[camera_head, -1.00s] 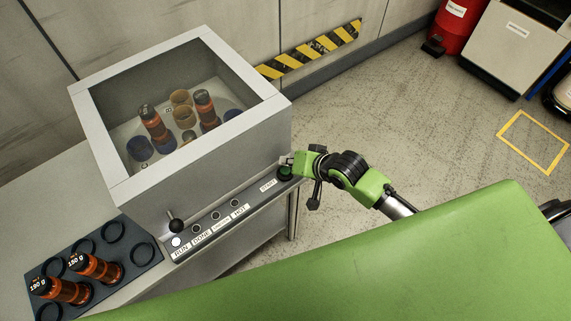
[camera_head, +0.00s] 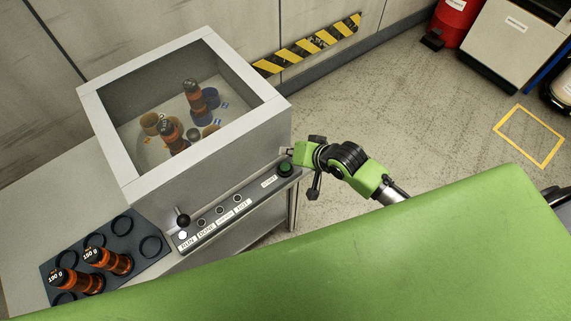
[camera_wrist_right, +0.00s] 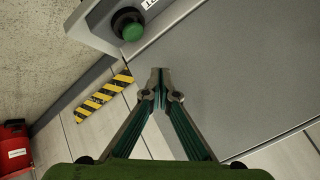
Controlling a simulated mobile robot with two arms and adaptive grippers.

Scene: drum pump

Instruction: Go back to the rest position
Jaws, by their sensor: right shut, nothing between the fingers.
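My right gripper (camera_head: 289,152) is beside the right front corner of the grey machine, near its green start button (camera_head: 285,168). In the right wrist view my right gripper (camera_wrist_right: 160,72) is shut with nothing between its fingertips. The green button (camera_wrist_right: 131,28) shows there beyond the fingertips, up and to the left, apart from them. My left gripper is not in view.
The machine (camera_head: 190,165) has a clear-topped chamber with bottles and round holders inside. A dark rack (camera_head: 150,262) with two orange-brown bottles stands on the bench. A red bin (camera_head: 452,20) stands far off.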

